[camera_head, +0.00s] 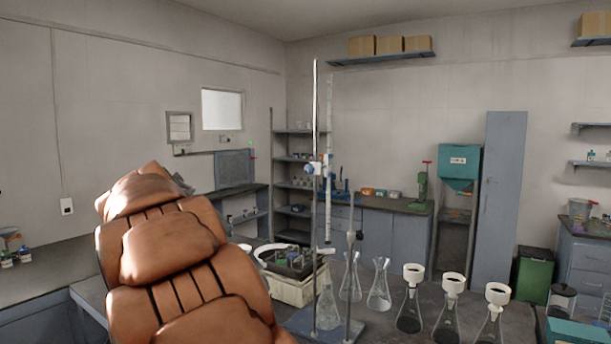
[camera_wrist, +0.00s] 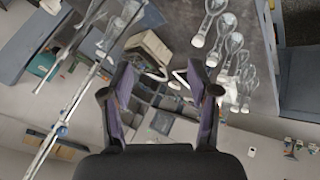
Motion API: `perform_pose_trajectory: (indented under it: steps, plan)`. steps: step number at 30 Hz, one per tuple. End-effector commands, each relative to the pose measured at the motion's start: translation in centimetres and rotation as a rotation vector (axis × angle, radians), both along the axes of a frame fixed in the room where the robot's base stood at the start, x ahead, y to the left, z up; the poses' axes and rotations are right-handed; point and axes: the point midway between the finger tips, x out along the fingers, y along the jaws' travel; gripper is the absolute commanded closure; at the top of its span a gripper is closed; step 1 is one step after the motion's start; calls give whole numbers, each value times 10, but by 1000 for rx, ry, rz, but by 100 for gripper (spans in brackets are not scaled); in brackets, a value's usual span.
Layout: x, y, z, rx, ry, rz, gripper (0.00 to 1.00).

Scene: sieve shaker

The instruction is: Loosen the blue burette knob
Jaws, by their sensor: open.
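A burette (camera_head: 329,110) stands upright on a stand with a tall metal rod (camera_head: 316,110). A blue knob and clamp (camera_head: 313,168) sit partway up the rod; a blue part on the tilted-looking stand (camera_wrist: 62,131) also shows at the left of the wrist view. I cannot tell the knob's turn. A flask (camera_head: 327,308) stands under the burette on the stand's base. My gripper (camera_wrist: 160,76) is open and empty in the wrist view, apart from the burette stand, which lies to its left there. In the head view my brown-covered arm hides the left part of the bench.
Empty conical flasks (camera_head: 379,285) and several flasks with white tops (camera_head: 453,285) stand right of the stand. A pale boxy device (camera_head: 297,291) sits behind it on the left. A tall grey-blue panel (camera_head: 500,200) and a green bin (camera_head: 533,276) stand farther right.

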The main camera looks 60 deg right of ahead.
Motion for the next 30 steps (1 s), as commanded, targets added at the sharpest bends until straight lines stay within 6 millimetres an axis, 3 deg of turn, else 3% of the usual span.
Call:
perform_pose_trajectory:
  steps: [1,6,16,24,30]
  plan:
    - [13,-18,9,-39,-25,-23,40]
    - [48,-70,46,-173,-113,-96,40]
    - [96,-157,108,-405,-299,-214,40]
    - [110,-217,144,-559,-477,-303,40]
    - [99,-256,164,-652,-628,-375,40]
